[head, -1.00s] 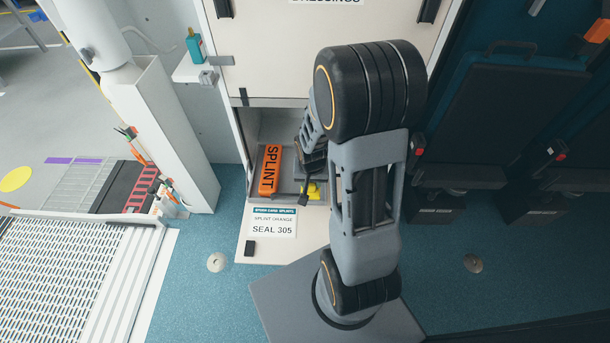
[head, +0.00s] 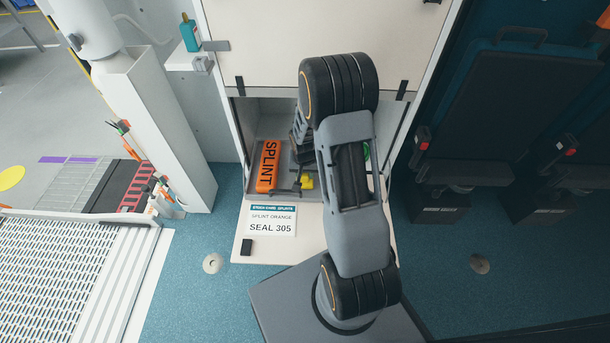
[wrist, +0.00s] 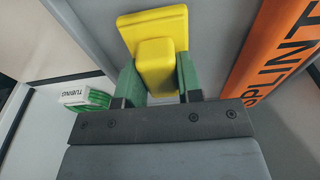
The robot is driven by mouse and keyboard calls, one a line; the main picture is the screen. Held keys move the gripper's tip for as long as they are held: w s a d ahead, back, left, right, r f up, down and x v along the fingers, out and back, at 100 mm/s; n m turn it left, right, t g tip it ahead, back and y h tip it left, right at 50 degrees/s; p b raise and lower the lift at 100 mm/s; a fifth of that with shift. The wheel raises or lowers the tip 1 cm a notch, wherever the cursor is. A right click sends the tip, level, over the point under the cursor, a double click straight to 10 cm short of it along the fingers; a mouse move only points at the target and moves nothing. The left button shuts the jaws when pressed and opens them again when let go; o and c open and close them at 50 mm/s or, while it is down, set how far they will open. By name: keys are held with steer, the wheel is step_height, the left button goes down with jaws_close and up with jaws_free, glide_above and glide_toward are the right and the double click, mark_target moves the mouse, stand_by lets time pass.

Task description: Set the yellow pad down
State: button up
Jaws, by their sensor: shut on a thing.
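The yellow pad (wrist: 158,50) is a flat yellow plate with a raised block, seen in the wrist view. My gripper (wrist: 158,80) has its green fingers shut on the block. In the head view the pad (head: 307,183) is a small yellow patch inside the open locker, right of the orange splint, with my gripper (head: 300,172) over it and partly hiding it. The pad is above or on the grey tray (head: 262,194); I cannot tell whether it touches.
The orange splint (head: 268,165) lies close on the left, and also shows at the right of the wrist view (wrist: 275,50). The locker's side walls are close. A label card (head: 272,221) lies in front.

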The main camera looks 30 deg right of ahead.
steer(key=shift+f, duration=0.5)
steer(key=shift+f, duration=0.1)
steer(key=o, duration=0.8)
steer(key=shift+o, duration=0.2)
step_height(320, 180, up, 12)
steer(key=s+p, duration=0.1)
steer(key=p, duration=0.4)
step_height(320, 180, up, 9)
steer(key=n, duration=0.2)
glide_above(304, 175)
steer(key=s+a, duration=0.4)
steer(key=s+a+r+n+t, duration=0.1)
steer(key=s+a+r+n, duration=0.3)
steer(key=s+r, duration=0.3)
steer(key=s+a, duration=0.1)
steer(key=s, duration=0.2)
steer(key=shift+r+t+y, duration=0.3)
